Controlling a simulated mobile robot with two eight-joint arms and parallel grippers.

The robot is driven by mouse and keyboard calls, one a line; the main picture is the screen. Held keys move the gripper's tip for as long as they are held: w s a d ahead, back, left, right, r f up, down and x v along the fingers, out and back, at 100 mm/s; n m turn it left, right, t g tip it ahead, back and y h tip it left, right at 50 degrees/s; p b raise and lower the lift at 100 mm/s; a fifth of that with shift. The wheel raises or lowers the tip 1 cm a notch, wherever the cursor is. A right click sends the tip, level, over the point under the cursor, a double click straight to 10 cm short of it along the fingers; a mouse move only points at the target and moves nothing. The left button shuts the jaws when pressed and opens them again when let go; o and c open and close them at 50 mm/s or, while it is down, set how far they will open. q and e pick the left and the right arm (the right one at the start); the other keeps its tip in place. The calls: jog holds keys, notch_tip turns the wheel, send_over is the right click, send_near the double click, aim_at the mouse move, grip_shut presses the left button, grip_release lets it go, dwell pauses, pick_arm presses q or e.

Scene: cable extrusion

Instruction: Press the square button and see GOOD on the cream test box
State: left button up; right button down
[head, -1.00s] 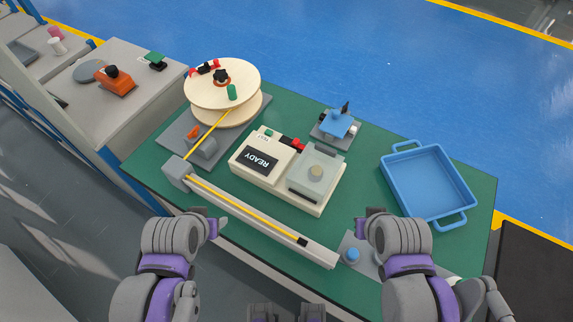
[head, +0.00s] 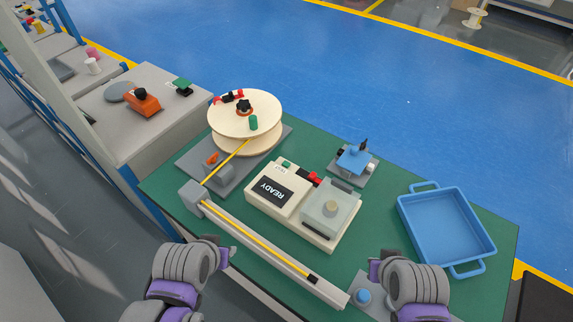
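The cream test box (head: 258,208) sits near the middle of the green table. Its dark display (head: 272,191) reads READY, seen upside down. A small green button (head: 286,163) is at its back edge beside a small label; its exact shape is too small to tell. Neither visibly holds anything; finger gaps are unclear.
A long pale channel (head: 270,246) with a yellow cable (head: 250,237) runs along the front. A wooden spool (head: 245,113) stands behind left. A blue fixture (head: 354,160) is behind the box, a blue tray (head: 446,228) at right. A round blue button (head: 363,297) is near my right gripper.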

pick_arm(q)
grip_shut()
dwell(1.4)
